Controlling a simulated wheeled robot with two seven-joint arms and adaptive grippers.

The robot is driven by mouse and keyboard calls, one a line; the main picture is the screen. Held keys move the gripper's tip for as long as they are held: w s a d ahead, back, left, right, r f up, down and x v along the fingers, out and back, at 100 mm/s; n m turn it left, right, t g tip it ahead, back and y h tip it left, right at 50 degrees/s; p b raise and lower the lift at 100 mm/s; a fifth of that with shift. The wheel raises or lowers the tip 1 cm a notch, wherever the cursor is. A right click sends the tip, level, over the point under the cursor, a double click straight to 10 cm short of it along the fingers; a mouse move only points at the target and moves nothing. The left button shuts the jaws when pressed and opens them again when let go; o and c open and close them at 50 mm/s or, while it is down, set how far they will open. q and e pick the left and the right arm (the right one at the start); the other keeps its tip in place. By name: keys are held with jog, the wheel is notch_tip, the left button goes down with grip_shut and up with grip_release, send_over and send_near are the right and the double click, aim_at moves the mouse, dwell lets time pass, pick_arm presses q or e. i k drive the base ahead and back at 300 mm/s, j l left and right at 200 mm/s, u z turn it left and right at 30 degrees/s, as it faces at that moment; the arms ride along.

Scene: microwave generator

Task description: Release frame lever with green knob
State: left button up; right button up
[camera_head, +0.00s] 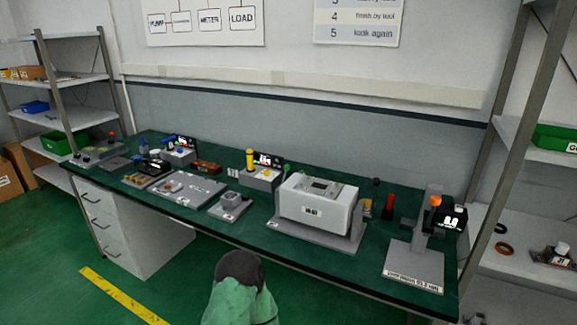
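A white boxy generator unit (316,209) sits in a grey frame (313,236) on the bench, right of the middle. A small green knob (286,168) shows at the back left of the unit; its lever is too small to make out clearly. Neither of my grippers can be seen. A rounded dark part with green below, at the bottom middle, seems to be part of my own body, well in front of the bench and touching nothing there.
The long dark green bench (280,246) holds a grey stand with an orange knob (435,200) at right, a red upright piece (389,205), a yellow-topped device (250,160) and several smaller devices at left. Shelves (515,215) flank both ends. The floor in front is open.

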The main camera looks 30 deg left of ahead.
aim_at(287, 167)
jog(key=i+j, duration=0.15)
jog(key=j, duration=0.25)
jog(key=i+j, duration=0.1)
jog(key=j, duration=0.3)
jog(key=i+j, duration=0.15)
jog(key=j, duration=0.25)
jog(key=i+j, duration=0.1)
jog(key=j, duration=0.3)
jog(key=i+j, duration=0.1)
jog(key=j, duration=0.3)
jog(key=u, duration=0.05)
